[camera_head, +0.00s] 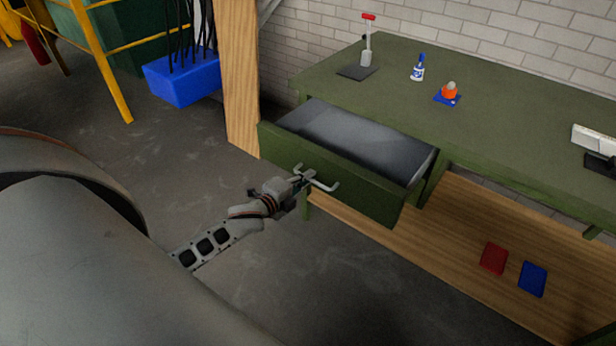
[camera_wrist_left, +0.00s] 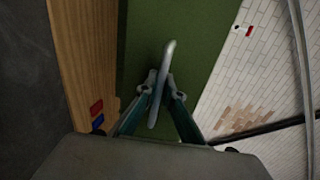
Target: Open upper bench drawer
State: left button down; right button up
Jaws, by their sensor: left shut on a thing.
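The upper bench drawer (camera_head: 335,180) is green and stands pulled out from the green workbench (camera_head: 500,130). Its grey inside (camera_head: 350,142) shows and looks empty. My left gripper (camera_head: 300,181) is at the drawer's front, shut on the pale metal handle (camera_head: 325,183). In the left wrist view the handle (camera_wrist_left: 162,80) runs between the two fingers of the left gripper (camera_wrist_left: 158,92), with the green drawer front (camera_wrist_left: 190,35) behind it. My right gripper is in neither view.
On the bench top are a red-handled tool (camera_head: 367,40), a blue-and-white bottle (camera_head: 418,68) and an orange item (camera_head: 449,91). A wooden lower shelf (camera_head: 430,230) carries a red box (camera_head: 494,259) and a blue box (camera_head: 532,278). A wooden post (camera_head: 240,75) stands left of the drawer.

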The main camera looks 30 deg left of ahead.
pick_arm(q)
jog(key=c, duration=2.2)
grip_release()
jog(key=v, duration=1.2)
jog(key=s+d+f+n+g, duration=0.1)
jog(key=s+d+f+n, duration=0.3)
jog(key=s+d+n, duration=0.1)
jog(key=s+d+f+n+g+h, duration=0.1)
jog(key=s+d+f+n, duration=0.3)
jog(key=d, duration=0.4)
jog(key=s+d+f+n+g, duration=0.2)
jog(key=s+d+f+n, duration=0.3)
jog(key=d, duration=0.1)
jog(key=shift+s+d+n+g+h, duration=0.3)
jog(key=shift+s+d+g+h, duration=0.05)
jog(key=shift+d+g+h, duration=0.05)
